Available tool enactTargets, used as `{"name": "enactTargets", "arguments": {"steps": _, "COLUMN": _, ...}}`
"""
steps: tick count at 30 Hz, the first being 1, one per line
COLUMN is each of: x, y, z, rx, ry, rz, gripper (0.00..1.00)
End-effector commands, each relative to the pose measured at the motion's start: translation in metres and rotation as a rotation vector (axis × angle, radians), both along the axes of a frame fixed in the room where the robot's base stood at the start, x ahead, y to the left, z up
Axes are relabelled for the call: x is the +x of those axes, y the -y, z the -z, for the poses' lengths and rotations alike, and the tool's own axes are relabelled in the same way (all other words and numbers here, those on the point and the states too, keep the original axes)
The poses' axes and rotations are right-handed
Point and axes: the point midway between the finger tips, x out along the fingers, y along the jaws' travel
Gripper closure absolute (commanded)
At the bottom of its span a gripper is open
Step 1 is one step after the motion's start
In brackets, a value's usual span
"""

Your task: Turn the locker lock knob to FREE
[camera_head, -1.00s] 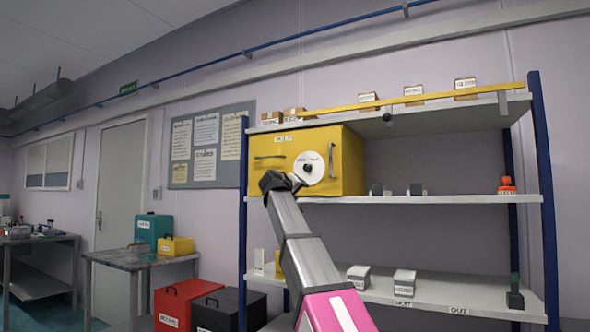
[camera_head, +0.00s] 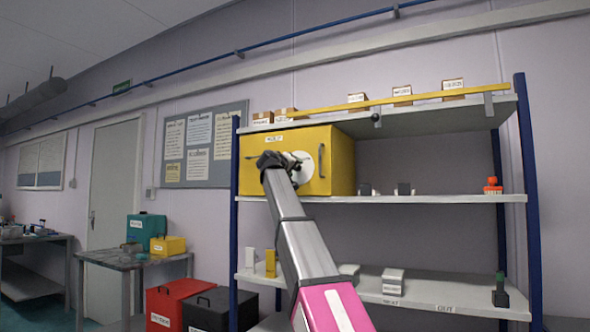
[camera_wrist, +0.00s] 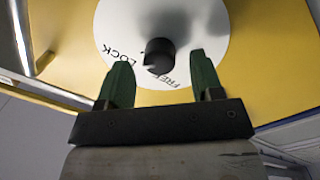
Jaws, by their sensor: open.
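The yellow locker (camera_head: 338,165) stands on the middle shelf of the rack. A round white dial (camera_head: 308,166) is on its front, partly hidden by my arm in the head view. In the wrist view the white dial (camera_wrist: 110,30) carries the words LOCK and FREE along its lower edge. The black lock knob (camera_wrist: 160,56) stands out at its middle. My gripper (camera_wrist: 155,75) is open, with its two green fingers apart below and to either side of the knob. I cannot tell whether either finger touches the knob.
A metal handle bar (camera_wrist: 32,35) is left of the dial in the wrist view. Blue rack posts (camera_head: 529,200) and the shelf edge (camera_head: 430,199) frame the locker.

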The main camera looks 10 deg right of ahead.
Motion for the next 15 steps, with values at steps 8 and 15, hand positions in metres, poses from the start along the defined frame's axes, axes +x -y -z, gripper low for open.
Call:
{"name": "enactTargets", "arguments": {"steps": 8, "x": 0.0127, "y": 0.0096, "z": 0.0003, "rx": 0.000, "ry": -0.001, "rz": -0.001, "gripper": 0.40}}
{"name": "enactTargets", "arguments": {"steps": 15, "x": 0.0125, "y": 0.0098, "z": 0.0005, "rx": 0.000, "ry": -0.001, "rz": -0.001, "gripper": 0.43}}
